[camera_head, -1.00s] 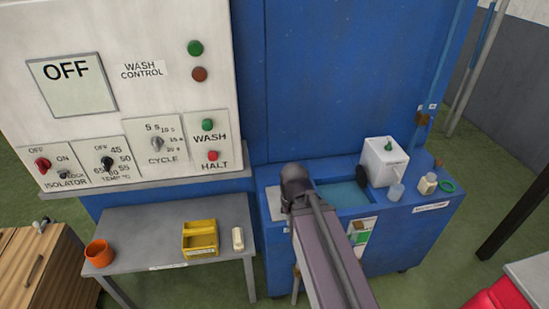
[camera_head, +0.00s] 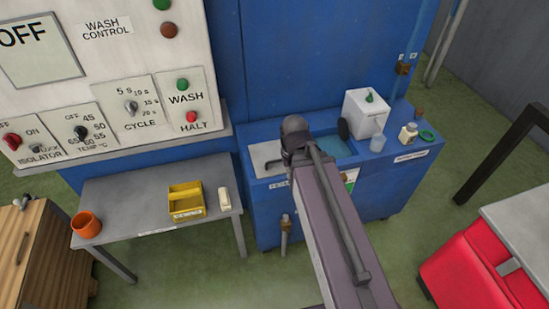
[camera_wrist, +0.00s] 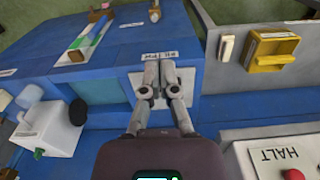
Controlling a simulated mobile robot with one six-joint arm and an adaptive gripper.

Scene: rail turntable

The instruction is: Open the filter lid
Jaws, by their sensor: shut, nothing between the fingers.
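The pale grey flat lid (camera_head: 265,158) lies on the left part of the blue wash tank's top, left of the water basin, and looks flat and closed. In the wrist view the lid (camera_wrist: 185,80) is partly hidden behind my fingers, with a small label on the tank edge beyond it. My gripper (camera_wrist: 159,66) is over the lid, its fingers close together and empty. I cannot tell whether the fingertips touch the lid. In the head view my arm hides the gripper.
A grey table at left holds a yellow tray (camera_head: 186,200) and an orange cup (camera_head: 86,224). A red cabinet (camera_head: 465,270) stands at right.

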